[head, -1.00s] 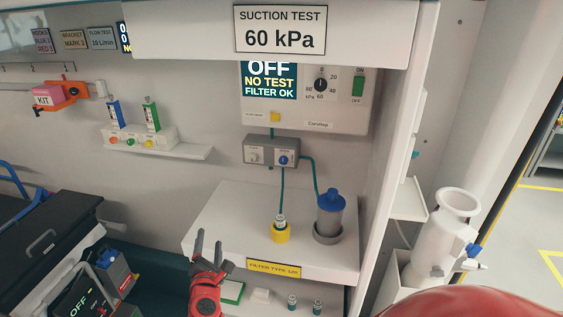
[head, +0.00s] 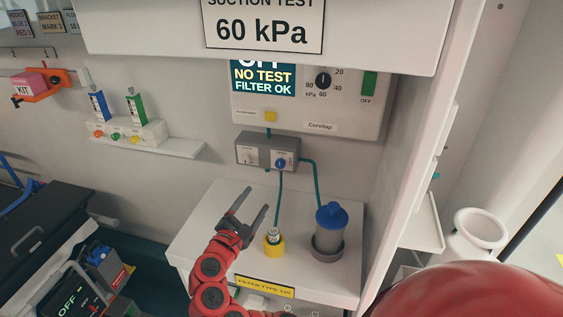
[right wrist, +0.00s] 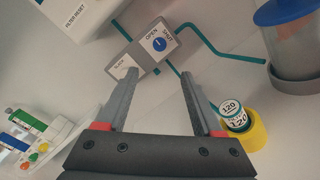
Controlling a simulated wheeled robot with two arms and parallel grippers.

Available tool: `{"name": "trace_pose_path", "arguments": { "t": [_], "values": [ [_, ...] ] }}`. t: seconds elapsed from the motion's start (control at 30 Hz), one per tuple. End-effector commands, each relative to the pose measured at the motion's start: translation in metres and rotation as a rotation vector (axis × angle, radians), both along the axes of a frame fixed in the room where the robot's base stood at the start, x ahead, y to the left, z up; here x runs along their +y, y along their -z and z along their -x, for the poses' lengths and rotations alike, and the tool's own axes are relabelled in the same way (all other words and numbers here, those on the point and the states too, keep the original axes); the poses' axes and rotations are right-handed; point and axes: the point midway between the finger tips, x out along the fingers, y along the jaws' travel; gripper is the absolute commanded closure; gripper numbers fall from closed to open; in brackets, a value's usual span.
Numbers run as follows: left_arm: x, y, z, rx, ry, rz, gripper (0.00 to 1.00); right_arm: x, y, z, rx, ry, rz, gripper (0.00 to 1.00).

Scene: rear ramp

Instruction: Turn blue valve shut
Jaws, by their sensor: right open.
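The blue valve (head: 281,163) is a small round blue knob on the right half of a grey wall box (head: 262,150). In the right wrist view the blue knob (right wrist: 159,44) shows beside the words OPEN and SHUT, beyond my right gripper's fingertips. My right gripper (head: 256,203) is open and empty, below and left of the valve and apart from it. In the right wrist view its two fingers (right wrist: 158,75) stand wide apart, with the grey box beyond them. My left gripper is not in view.
A yellow cup with a small filter (head: 273,242) and a blue-lidded canister (head: 331,228) stand on the white shelf (head: 215,215) below the valve. Teal tubes (head: 313,175) run from the box. The suction panel (head: 310,100) is above, reading NO TEST.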

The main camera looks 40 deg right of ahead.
Motion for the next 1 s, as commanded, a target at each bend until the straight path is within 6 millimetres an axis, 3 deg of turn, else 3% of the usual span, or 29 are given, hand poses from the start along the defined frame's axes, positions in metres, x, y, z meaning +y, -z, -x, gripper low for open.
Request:
{"name": "trace_pose_path", "arguments": {
  "t": [0.6,0.8,1.0],
  "values": [
    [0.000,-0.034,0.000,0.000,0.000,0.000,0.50,-0.115,-0.002,-0.073,0.001,0.006,-0.001,0.32],
    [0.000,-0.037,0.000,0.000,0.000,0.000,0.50,-0.134,0.000,-0.086,0.001,0.004,0.000,0.32],
    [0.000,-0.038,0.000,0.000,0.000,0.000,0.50,-0.138,0.000,-0.091,0.000,-0.004,0.001,0.32]
  ]
}}
